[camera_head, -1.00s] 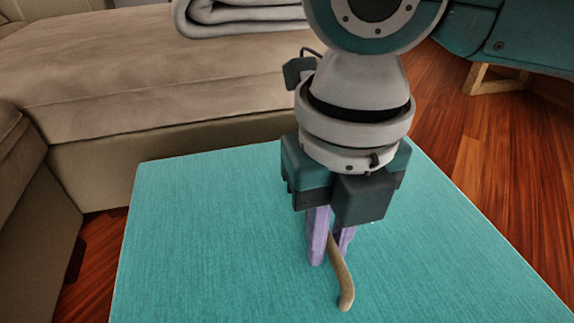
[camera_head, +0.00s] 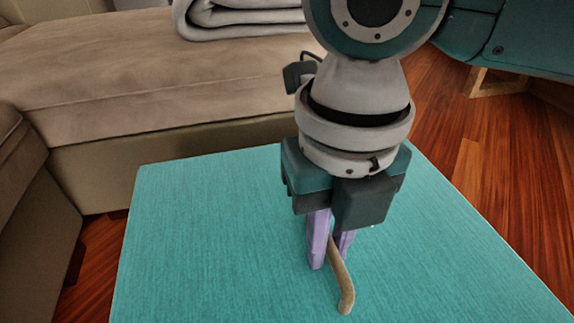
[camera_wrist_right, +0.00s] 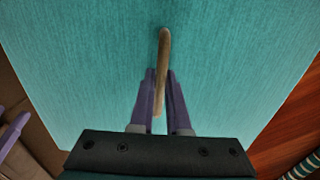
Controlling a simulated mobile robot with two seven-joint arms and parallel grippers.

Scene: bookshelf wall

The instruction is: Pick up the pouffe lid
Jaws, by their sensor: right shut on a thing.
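The pouffe lid (camera_head: 215,235) is a flat teal fabric square in the lower middle of the head view. It fills most of the right wrist view (camera_wrist_right: 90,60). A curved tan handle (camera_head: 344,285) stands on its top and also shows in the right wrist view (camera_wrist_right: 163,55). My right gripper (camera_head: 328,255) points down over the lid with its purple fingers shut on the handle, one on each side. The fingers also show in the right wrist view (camera_wrist_right: 160,95). Part of the handle is hidden between the fingers. My left gripper is not in the head view.
A beige sofa (camera_head: 150,85) stands behind and to the left of the lid, with a folded grey blanket (camera_head: 240,18) on its seat. Wooden floor (camera_head: 510,170) lies to the right. A light wooden leg (camera_head: 495,82) shows at the upper right.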

